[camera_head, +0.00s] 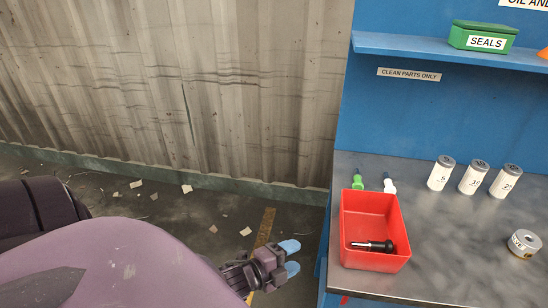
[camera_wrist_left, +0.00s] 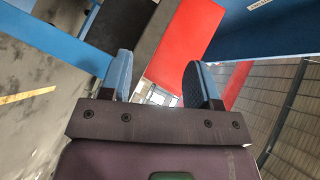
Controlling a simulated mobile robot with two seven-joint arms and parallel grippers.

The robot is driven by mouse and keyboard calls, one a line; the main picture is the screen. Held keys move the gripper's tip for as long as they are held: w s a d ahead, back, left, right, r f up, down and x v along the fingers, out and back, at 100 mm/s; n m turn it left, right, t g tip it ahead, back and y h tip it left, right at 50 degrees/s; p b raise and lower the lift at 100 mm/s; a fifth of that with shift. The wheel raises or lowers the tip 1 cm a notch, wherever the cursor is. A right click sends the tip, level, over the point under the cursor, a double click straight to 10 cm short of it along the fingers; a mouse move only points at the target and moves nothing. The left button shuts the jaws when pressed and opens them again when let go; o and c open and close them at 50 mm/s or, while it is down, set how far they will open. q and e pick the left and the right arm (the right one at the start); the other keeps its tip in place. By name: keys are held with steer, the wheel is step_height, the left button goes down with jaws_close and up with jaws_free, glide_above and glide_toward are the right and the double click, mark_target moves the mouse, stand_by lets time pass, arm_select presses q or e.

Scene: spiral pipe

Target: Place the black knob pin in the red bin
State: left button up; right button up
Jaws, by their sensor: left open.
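The red bin (camera_head: 374,204) stands at the left front of the grey workbench. The black knob pin (camera_head: 376,246) lies on its side inside the bin, near the front wall, with its wider black end to the right. My left gripper (camera_head: 291,258) is to the left of the bench, apart from the bin, with its blue fingertips pointing right. In the left wrist view its two fingers (camera_wrist_left: 162,78) are spread with nothing between them, and the red bin (camera_wrist_left: 187,42) shows beyond. The pin is not seen in that view. My right gripper is in no view.
A green-handled tool (camera_head: 357,181) and a white-handled tool (camera_head: 389,185) are behind the bin. Several labelled cans (camera_head: 473,177) stand to the right, with a low round tin (camera_head: 524,240). A shelf (camera_head: 450,50) holds a green SEALS box (camera_head: 483,37).

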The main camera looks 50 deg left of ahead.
arm_select(q)
steer(key=s+d+f+n+g+y, duration=0.1)
steer(key=s+f+n+g+y, duration=0.2)
steer(key=s+f+n, duration=0.4)
steer(key=shift+s+d+f+n+g, duration=0.15)
steer(key=shift+s+d+n+g, duration=0.25)
steer(key=shift+n, duration=3.9)
steer(key=shift+w+a, duration=0.1)
steer(key=shift+w, duration=0.05)
